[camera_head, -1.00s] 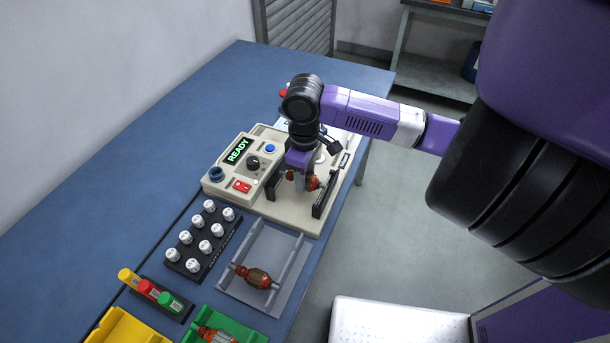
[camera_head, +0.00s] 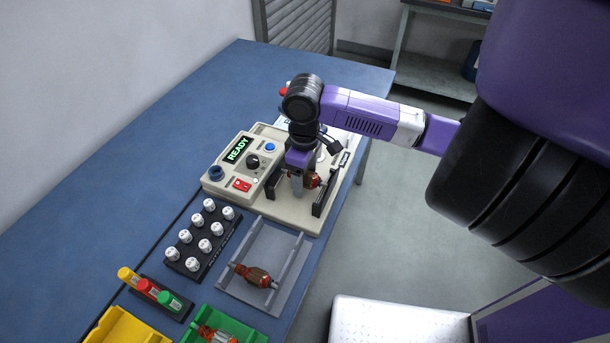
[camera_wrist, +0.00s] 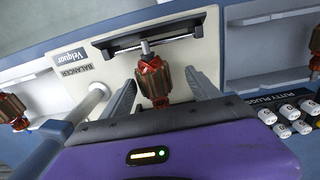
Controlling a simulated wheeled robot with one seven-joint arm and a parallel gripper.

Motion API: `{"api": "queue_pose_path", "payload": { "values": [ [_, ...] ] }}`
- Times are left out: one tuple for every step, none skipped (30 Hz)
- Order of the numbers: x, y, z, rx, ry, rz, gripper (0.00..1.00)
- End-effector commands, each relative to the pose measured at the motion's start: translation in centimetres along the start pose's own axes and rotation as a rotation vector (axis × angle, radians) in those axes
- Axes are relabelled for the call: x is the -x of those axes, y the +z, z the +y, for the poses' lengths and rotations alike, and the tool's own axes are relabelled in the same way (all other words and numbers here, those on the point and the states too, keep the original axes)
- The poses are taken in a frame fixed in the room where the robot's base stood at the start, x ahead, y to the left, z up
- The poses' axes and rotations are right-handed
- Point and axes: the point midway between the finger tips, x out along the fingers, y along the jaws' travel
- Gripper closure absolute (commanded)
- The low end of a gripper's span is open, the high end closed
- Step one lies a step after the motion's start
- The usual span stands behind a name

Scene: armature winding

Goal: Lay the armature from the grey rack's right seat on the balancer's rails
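The armature, with a red and brown wound body, lies at the balancer (camera_head: 275,208); it shows in the head view (camera_head: 312,180) and in the wrist view (camera_wrist: 153,82). In the wrist view its far shaft end rests at the black rail (camera_wrist: 155,41); its near end is hidden by my gripper. My gripper (camera_head: 298,186) points down over it. In the wrist view the fingers stand apart on either side of the armature, with gaps showing. The grey rack (camera_head: 290,283) holds one other armature (camera_head: 257,277) towards its near end; the rest of it looks bare.
The balancer's panel (camera_head: 238,150) reads READY. A black block of white putty plugs (camera_head: 205,240), colored tubes (camera_head: 150,288), a yellow bin (camera_head: 125,328) and a green bin (camera_head: 250,334) with an armature stand nearby. Another armature (camera_wrist: 12,110) lies beyond the balancer. The blue bench is clear at left.

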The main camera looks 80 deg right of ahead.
Motion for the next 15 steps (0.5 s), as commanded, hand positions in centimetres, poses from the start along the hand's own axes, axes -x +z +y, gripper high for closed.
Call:
{"api": "queue_pose_path", "payload": {
  "values": [
    [0.0,0.0,0.0,0.000,0.000,0.000,0.30],
    [0.0,0.0,0.0,0.000,0.000,-0.001,0.30],
    [0.0,0.0,0.0,0.000,0.000,-0.001,0.30],
    [0.1,0.0,0.0,0.000,0.000,0.000,0.30],
    [0.2,0.0,0.0,0.000,0.000,0.000,0.30],
    [0.6,-0.1,0.0,0.000,0.000,0.001,0.30],
    [0.9,-0.1,0.0,0.000,0.001,0.002,0.30],
    [1.3,-0.1,0.0,0.001,0.001,0.001,0.30],
    [1.8,-0.1,0.0,0.002,0.001,0.002,0.30],
    [2.3,-0.1,0.0,0.002,0.002,0.002,0.30],
    [2.9,-0.1,0.0,0.002,0.003,0.002,0.30],
    [3.6,-0.1,0.0,0.002,0.001,0.003,0.30],
    [4.1,-0.1,0.0,0.002,0.002,0.002,0.30],
    [4.5,-0.1,0.0,0.002,0.002,0.002,0.30],
    [5.2,-0.1,0.0,0.002,0.001,0.002,0.30]
  ]
}}
